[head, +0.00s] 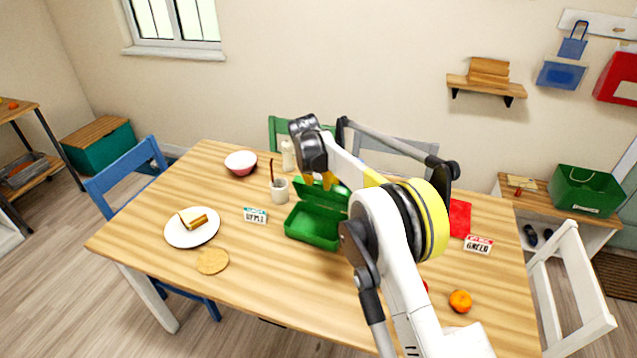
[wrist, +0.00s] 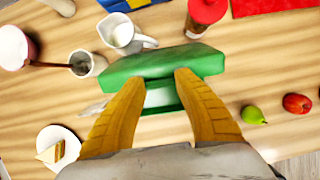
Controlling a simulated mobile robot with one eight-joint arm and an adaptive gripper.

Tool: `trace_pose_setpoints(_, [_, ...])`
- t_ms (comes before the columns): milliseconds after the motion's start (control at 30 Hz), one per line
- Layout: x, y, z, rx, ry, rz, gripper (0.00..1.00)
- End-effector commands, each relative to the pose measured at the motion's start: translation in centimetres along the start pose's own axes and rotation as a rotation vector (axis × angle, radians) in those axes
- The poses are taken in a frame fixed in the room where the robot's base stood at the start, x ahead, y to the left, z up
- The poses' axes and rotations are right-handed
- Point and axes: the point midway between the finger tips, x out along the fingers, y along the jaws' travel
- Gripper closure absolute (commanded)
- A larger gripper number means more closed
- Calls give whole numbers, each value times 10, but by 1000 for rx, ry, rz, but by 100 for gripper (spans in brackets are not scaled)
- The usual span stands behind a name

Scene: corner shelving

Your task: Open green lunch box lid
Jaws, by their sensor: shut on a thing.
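The green lunch box (head: 312,236) stands on the table with its lid (head: 325,195) raised at the back, so the inside of the base shows in the head view. My gripper (head: 325,181) is at the lid, partly hidden behind my arm. In the wrist view the yellow fingers of my gripper (wrist: 160,78) reach the near edge of the green lid (wrist: 165,63) and are shut on it. Most of the base is hidden under the gripper in the wrist view.
A white cup (head: 280,190) with a stick stands close left of the box. In the wrist view a white pitcher (wrist: 122,35) and a red-lidded jar (wrist: 205,14) stand beyond the lid. A pear (wrist: 253,115) and an apple (wrist: 297,103) lie at right.

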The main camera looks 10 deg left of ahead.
Motion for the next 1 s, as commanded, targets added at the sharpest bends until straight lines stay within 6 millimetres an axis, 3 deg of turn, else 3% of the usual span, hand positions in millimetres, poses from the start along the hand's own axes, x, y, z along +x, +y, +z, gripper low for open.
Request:
trace_pose_setpoints(100, [0,0,0,0,0,0,100])
trace_pose_setpoints(133, [0,0,0,0,0,0,54])
trace_pose_setpoints(200, [0,0,0,0,0,0,39])
trace_pose_setpoints(567, [-5,0,0,0,0,0,39])
trace_pose_setpoints(667, [-19,0,0,-1,0,0,39])
trace_pose_setpoints(1000, [-92,0,0,-1,0,0,39])
